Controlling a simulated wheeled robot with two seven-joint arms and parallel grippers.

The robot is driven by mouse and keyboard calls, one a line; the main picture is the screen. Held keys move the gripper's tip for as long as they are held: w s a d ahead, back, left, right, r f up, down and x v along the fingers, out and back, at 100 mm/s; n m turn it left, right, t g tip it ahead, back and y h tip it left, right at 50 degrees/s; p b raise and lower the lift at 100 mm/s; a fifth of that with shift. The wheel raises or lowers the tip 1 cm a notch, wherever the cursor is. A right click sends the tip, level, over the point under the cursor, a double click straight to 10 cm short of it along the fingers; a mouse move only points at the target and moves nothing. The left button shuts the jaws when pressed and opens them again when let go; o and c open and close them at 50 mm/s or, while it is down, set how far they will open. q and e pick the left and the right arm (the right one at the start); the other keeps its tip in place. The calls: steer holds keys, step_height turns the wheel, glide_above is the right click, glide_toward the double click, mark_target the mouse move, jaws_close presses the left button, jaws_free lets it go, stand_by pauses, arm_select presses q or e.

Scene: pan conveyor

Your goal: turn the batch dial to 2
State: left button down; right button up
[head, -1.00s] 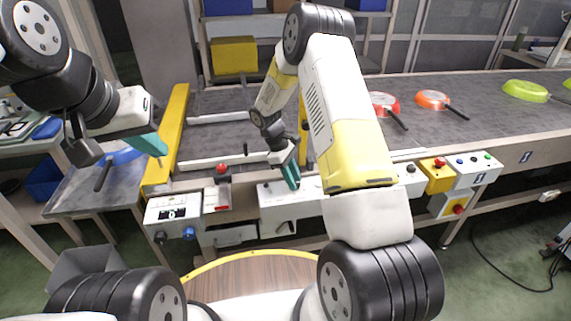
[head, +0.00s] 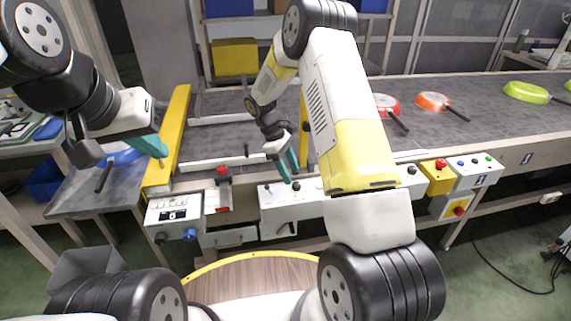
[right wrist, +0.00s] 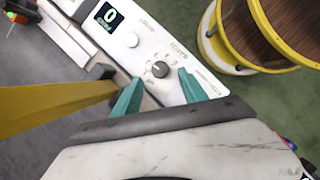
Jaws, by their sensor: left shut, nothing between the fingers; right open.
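In the right wrist view a small dark display (right wrist: 109,16) on the same panel reads 0. My right gripper (right wrist: 160,78) is open, its teal fingers on either side of the dial in the picture. I cannot tell whether they touch it. In the head view my right gripper (head: 289,178) hangs over the top of the white box. My left gripper (head: 160,150) is shut and empty, at the left by the yellow rail.
A yellow rail (head: 177,120) stands left of the box. Another white control box (head: 172,212) is at the left. A red pan (head: 384,103), an orange pan (head: 432,100) and a green pan (head: 524,92) lie on the belt. A round yellow-rimmed table (head: 250,258) is in front.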

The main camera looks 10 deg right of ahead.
steer(key=shift+v, duration=1.85)
step_height(320, 180, up, 12)
steer(key=m+t+y, duration=0.2)
steer(key=m, duration=0.1)
glide_above(286, 187)
steer(key=s+d, duration=0.1)
steer(key=s, duration=0.3)
steer(key=s+r+m+t+y, duration=0.1)
steer(key=s+r+m+t, duration=0.1)
steer(key=s+r, duration=0.5)
steer(key=s+r+m+t+y, duration=0.1)
steer(key=s+r+m+t, duration=0.1)
steer(key=s, duration=0.6)
steer(key=s+r+m+t+y, duration=0.1)
steer(key=s+r+m+t, duration=0.1)
steer(key=s+r, duration=0.4)
steer(key=shift+s+d+m+t+y, duration=0.15)
steer(key=shift+s+m+t+y, duration=0.2)
steer(key=shift+s+m, duration=0.6)
steer(key=shift+c, duration=0.2)
